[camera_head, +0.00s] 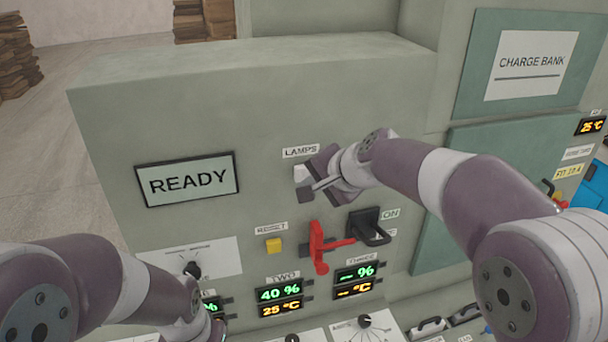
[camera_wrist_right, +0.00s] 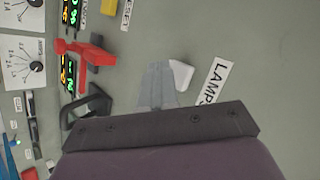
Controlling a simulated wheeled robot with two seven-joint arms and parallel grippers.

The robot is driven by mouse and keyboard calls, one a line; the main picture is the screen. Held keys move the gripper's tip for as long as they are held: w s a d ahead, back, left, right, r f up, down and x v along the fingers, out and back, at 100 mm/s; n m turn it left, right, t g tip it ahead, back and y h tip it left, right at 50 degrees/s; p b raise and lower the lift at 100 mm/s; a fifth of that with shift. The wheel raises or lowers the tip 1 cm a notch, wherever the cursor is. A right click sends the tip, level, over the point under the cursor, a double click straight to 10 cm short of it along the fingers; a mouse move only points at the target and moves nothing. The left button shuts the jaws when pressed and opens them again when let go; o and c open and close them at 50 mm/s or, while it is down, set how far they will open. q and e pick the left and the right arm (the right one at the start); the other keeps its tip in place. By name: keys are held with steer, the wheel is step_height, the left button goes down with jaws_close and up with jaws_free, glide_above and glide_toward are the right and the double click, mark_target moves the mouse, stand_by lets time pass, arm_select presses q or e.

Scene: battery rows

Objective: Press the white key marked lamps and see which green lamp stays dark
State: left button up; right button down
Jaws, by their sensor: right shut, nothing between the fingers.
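The white key (camera_head: 299,173) sits under the LAMPS label (camera_head: 300,151) on the grey panel. It is partly hidden by my right gripper (camera_head: 303,190), which is shut and empty at the key. In the right wrist view the closed fingers (camera_wrist_right: 158,72) lie beside the white key (camera_wrist_right: 182,74); I cannot tell whether they touch it. I cannot pick out any green lamp as lit or dark. Green digits show on display TWO (camera_head: 279,294) and display THREE (camera_head: 355,274). My left arm comes in at lower left; its gripper is not visible.
A screen (camera_head: 187,180) reads READY. Below the key are a yellow RESET button (camera_head: 273,246), a red lever (camera_head: 318,247) and a black handle (camera_head: 371,228) that stick out. A CHARGE BANK sign (camera_head: 530,64) is at upper right.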

steer(key=shift+w, duration=0.15)
steer(key=shift+w+a, duration=0.1)
steer(key=shift+w, duration=0.15)
steer(key=shift+w+a+p, duration=0.15)
steer(key=shift+w+p, duration=0.15)
steer(key=shift+w, duration=0.05)
stand_by(0.6)
stand_by(0.3)
steer(key=shift+s+d+b, duration=0.3)
steer(key=shift+s+b, duration=0.25)
steer(key=shift+s, duration=0.25)
